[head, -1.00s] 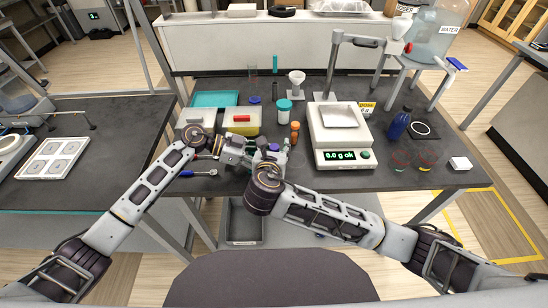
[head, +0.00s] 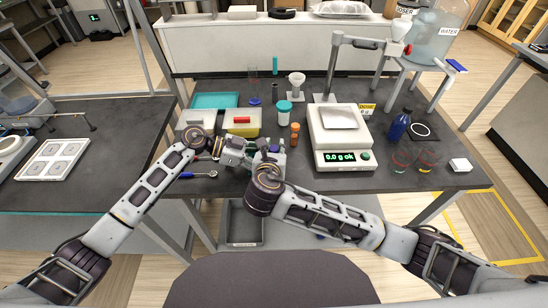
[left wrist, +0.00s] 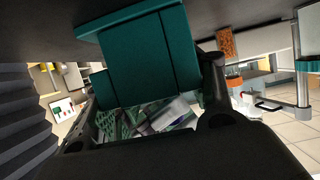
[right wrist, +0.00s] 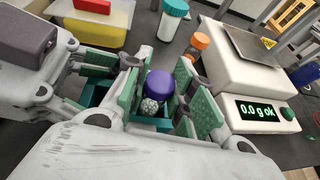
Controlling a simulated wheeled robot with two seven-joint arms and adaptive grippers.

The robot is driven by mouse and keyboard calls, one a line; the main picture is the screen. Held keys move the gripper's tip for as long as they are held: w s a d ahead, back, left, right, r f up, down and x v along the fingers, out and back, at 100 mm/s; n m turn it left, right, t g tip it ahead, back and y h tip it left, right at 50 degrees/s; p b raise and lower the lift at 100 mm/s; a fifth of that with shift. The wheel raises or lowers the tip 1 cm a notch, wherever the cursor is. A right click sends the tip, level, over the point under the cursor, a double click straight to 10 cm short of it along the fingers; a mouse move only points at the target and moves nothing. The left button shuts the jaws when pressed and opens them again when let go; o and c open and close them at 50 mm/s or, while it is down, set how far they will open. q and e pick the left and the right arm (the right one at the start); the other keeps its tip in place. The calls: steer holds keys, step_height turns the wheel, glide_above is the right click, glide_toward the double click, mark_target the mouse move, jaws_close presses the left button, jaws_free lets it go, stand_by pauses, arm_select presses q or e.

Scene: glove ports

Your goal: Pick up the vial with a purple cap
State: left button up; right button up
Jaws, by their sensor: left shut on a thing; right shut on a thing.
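My left gripper (head: 240,152) comes in from the left and meets the right gripper (head: 268,160) at the same spot. A teal block (left wrist: 140,55) hides much of that view. The vial's lower part is hidden.
A balance (head: 340,135) reading 0.0 g stands to the right. Orange-capped bottles (head: 295,134) and a teal-capped jar (head: 284,113) stand close behind the grippers. A blue-handled tool (head: 197,175) lies near the front edge.

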arm_select(q)
steer(key=shift+f, duration=0.1)
arm_select(e)
steer(key=shift+r, duration=0.1)
steer(key=shift+r, duration=4.9)
arm_select(q)
steer(key=o, duration=1.2)
steer(key=shift+c, duration=0.2)
steer(key=shift+a, duration=0.1)
steer(key=shift+v, duration=5.95)
